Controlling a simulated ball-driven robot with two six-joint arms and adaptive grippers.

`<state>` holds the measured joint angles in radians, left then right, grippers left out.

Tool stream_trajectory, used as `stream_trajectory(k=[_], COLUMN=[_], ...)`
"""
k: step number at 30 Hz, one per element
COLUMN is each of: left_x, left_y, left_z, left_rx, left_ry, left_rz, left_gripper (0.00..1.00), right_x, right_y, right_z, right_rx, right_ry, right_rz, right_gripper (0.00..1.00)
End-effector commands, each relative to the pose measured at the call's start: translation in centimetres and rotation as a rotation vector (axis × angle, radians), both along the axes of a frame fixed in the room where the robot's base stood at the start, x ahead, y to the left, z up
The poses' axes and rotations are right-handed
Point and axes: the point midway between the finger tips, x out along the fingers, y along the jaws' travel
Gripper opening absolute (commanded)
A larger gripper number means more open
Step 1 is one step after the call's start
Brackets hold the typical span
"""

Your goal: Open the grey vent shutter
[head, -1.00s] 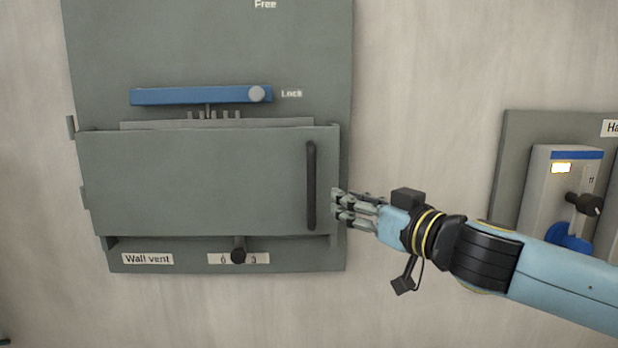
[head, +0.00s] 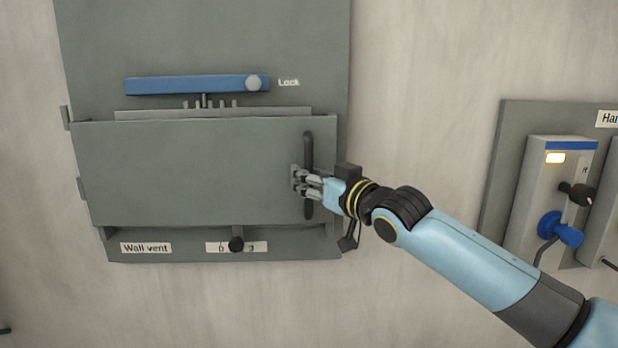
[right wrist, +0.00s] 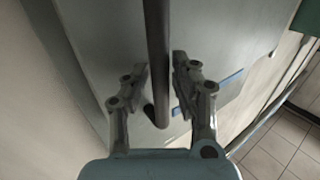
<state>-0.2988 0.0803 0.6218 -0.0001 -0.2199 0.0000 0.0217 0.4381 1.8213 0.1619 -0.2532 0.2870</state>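The grey vent shutter (head: 185,175) is a wide flat panel on the wall vent and is closed. Its dark vertical bar handle (head: 308,150) is near the right edge. My right gripper (head: 298,181) is at the handle, its fingers overlapping the middle of it. In the right wrist view the handle (right wrist: 157,60) runs between the two fingers (right wrist: 161,75), which are apart with a small gap on each side. A blue lock bar (head: 190,84) with a round grey knob lies horizontal above the shutter, its knob end by the "Lock" label. My left gripper is not in view.
A small black knob (head: 236,244) sits below the shutter beside the "Wall vent" label (head: 146,248). At the right, a second panel (head: 507,150) carries a grey box with a blue knob (head: 560,229). Bare wall (head: 420,120) lies between the panels.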

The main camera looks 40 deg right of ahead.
Motion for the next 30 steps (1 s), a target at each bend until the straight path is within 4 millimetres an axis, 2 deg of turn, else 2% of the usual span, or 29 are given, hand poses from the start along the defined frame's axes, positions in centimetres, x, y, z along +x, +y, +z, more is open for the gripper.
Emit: stream_trajectory(k=[5,11,30], left_x=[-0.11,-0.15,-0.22], left_y=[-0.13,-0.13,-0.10], left_z=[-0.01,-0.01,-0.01], left_rx=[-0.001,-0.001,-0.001], left_ry=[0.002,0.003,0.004], left_rz=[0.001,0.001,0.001], left_gripper=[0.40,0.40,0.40], right_x=[-0.01,-0.02,-0.04], right_y=[0.00,0.00,-0.02], right_z=[0.02,0.02,0.00], right_rx=[0.000,0.000,-0.001], right_ry=[0.000,0.000,0.001], right_rz=[0.000,0.000,0.000], right_gripper=[0.25,0.00,0.00])
